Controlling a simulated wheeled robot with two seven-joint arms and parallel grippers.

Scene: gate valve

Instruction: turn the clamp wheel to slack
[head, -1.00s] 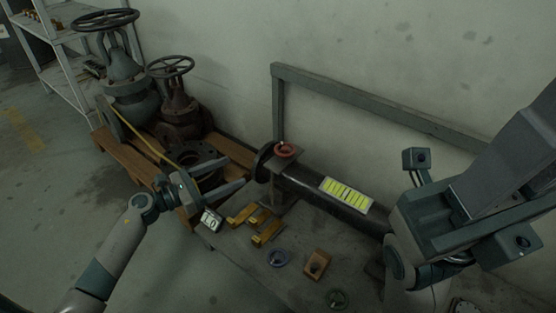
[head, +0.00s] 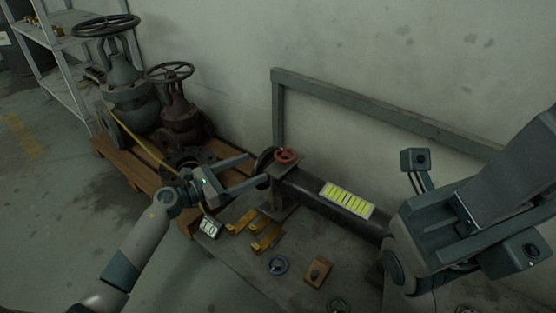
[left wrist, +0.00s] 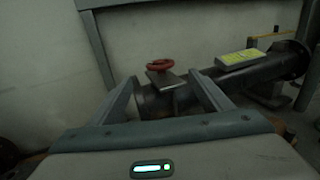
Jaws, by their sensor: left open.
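The red clamp wheel (head: 285,156) sits on a flat plate over the near end of the dark pipe. It also shows in the left wrist view (left wrist: 159,65), upright on its plate between the fingers as seen from there. My left gripper (head: 258,170) is open, with its fingertips just left of the wheel, by the pipe's dark end flange. No contact with the wheel can be made out. In the left wrist view the space between the fingers (left wrist: 163,90) holds nothing gripped. My right arm fills the right side; its fingertips are not visible.
The dark pipe (head: 310,190) carries a yellow-green striped panel (head: 347,199). Large valves (head: 127,85) stand on a pallet at left. A grey rail frame (head: 385,108) stands behind.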

